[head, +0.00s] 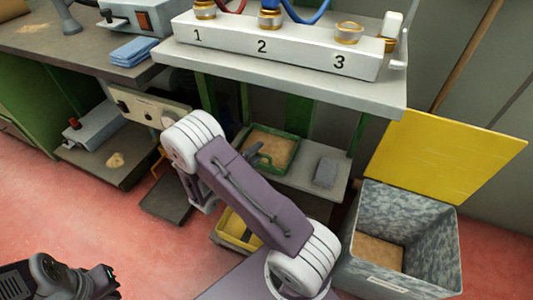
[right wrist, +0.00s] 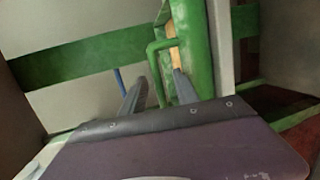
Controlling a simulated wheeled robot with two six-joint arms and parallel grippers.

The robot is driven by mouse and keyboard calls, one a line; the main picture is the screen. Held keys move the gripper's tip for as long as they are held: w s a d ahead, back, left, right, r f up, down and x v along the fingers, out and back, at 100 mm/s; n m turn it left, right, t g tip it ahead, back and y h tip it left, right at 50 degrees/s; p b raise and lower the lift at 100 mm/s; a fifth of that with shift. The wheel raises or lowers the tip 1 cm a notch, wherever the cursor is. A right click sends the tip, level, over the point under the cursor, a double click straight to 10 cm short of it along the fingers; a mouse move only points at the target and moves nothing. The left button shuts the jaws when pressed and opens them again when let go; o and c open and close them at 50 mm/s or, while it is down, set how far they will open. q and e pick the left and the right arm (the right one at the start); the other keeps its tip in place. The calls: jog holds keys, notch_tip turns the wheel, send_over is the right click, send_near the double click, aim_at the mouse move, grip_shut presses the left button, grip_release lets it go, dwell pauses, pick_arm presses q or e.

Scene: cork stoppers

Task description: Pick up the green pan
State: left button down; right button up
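The green pan (head: 275,131) sits on the lower shelf under the bench and holds a tan, crumb-like fill. In the right wrist view the green pan (right wrist: 198,50) shows at close range, with its looped green handle (right wrist: 154,68) on its left side. My right gripper (right wrist: 160,78) is open, with one grey finger on each side of the handle. In the head view my right gripper (head: 254,154) is small and partly hidden behind my right arm, at the pan's left side. My left gripper (head: 108,281) is at the lower left, away from the pan; its fingers are unclear.
A grey block (head: 325,172) lies right of the pan on the lower shelf (head: 312,190). A yellow tray (head: 236,232) is below. The bench top (head: 290,82) overhangs the pan. A speckled bin (head: 432,258) with a raised yellow lid (head: 440,155) stands at right.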

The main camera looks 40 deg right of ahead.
grip_shut()
dwell(1.4)
